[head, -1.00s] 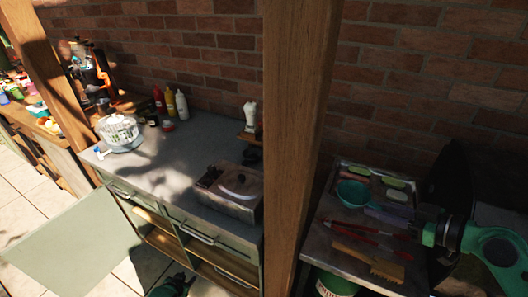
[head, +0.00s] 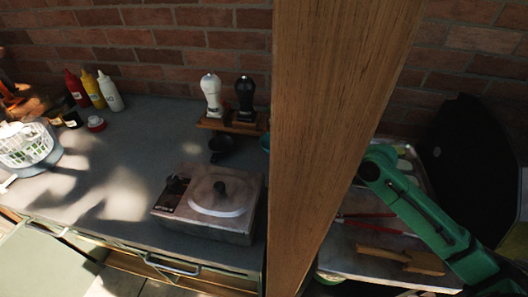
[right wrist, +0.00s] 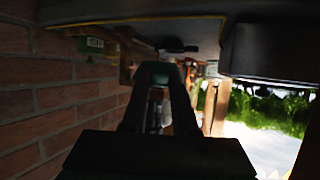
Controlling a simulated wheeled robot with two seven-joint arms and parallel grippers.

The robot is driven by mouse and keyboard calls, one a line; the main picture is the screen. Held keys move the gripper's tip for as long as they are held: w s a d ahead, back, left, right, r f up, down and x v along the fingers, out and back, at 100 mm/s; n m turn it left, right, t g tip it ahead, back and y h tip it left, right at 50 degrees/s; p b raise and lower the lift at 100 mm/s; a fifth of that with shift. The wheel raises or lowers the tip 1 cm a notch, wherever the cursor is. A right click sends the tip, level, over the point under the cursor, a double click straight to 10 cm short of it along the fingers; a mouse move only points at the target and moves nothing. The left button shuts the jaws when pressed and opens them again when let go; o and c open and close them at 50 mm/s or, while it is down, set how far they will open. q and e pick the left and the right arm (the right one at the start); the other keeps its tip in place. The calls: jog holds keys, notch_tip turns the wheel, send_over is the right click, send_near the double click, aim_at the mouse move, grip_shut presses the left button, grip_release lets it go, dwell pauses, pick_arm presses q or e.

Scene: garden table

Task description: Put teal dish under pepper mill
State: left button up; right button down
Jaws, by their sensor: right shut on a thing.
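The black pepper mill (head: 244,92) stands upright beside a white mill (head: 211,92) on a small wooden rack (head: 228,124) at the back of the counter, in the head view. A sliver of the teal dish (head: 265,142) shows at the left edge of the wooden post, right of the rack. The post hides the rest. My right arm reaches behind the post, so its gripper is hidden in the head view. In the right wrist view my right gripper (right wrist: 160,75) is shut on the teal dish, of which a little teal (right wrist: 159,83) shows between the dark fingers. My left gripper is out of view.
The wooden post (head: 325,140) stands in front of the counter. A black cup (head: 222,147) sits below the rack, and a grey box with a white lid (head: 217,195) stands in front. Bottles (head: 95,90) and a white basket (head: 27,145) are at left.

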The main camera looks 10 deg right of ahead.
jog(key=p, duration=0.3)
send_over(266, 162)
jog(key=shift+s+d+r, duration=0.15)
jog(key=shift+s+r, duration=0.05)
jog(key=shift+r, duration=0.1)
notch_tip(266, 162, down, 7)
jog(key=shift+w+r+p, duration=0.1)
jog(key=shift+w+p, duration=0.05)
jog(key=shift+p, duration=0.25)
jog(key=shift+f, duration=0.55)
jog(key=c, duration=0.7)
grip_release()
